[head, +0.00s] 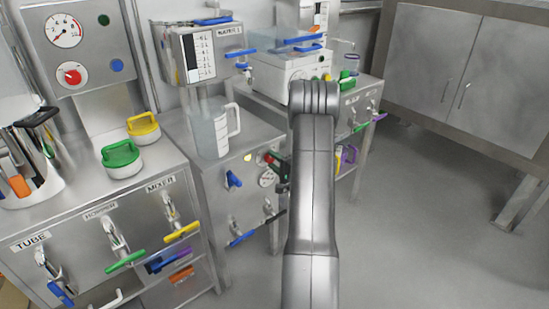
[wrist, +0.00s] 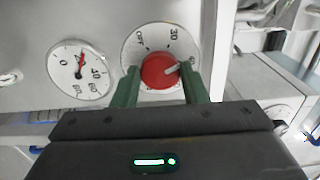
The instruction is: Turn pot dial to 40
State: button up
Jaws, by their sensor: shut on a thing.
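The dial is a red round knob (wrist: 160,70) on a white scale plate marked OFF and 30. Its white pointer faces right and slightly up, towards a mark partly hidden by the right finger. My gripper (wrist: 160,88) is shut on the knob, one green finger on each side. A white gauge (wrist: 80,72) sits left of the dial; its red needle points up, between 0 and 40. In the head view my gripper (head: 277,166) is at the middle cabinet's right side, partly hidden by my arm, with a bit of red between the fingers.
The middle cabinet (head: 240,185) carries a clear jug (head: 215,130) and blue-handled valves. Another red knob (head: 72,75) is on a panel at the upper left. A labelled bench (head: 100,200) with coloured handles stands at left. Grey floor (head: 430,220) is clear at right.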

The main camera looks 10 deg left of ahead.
jog(key=m+p, duration=0.2)
jog(key=m, duration=0.2)
jog(key=shift+m, duration=0.3)
dwell(0.3)
jog(key=o, duration=1)
jog(key=shift+c, duration=0.2)
jog(key=p+v, duration=0.1)
jog(key=v, duration=1.2)
jog(key=shift+s+d, duration=0.25)
jog(key=shift+d, duration=0.05)
jog(key=x, duration=1.3)
jog(key=shift+w+a+b, duration=0.3)
jog(key=shift+b, duration=0.05)
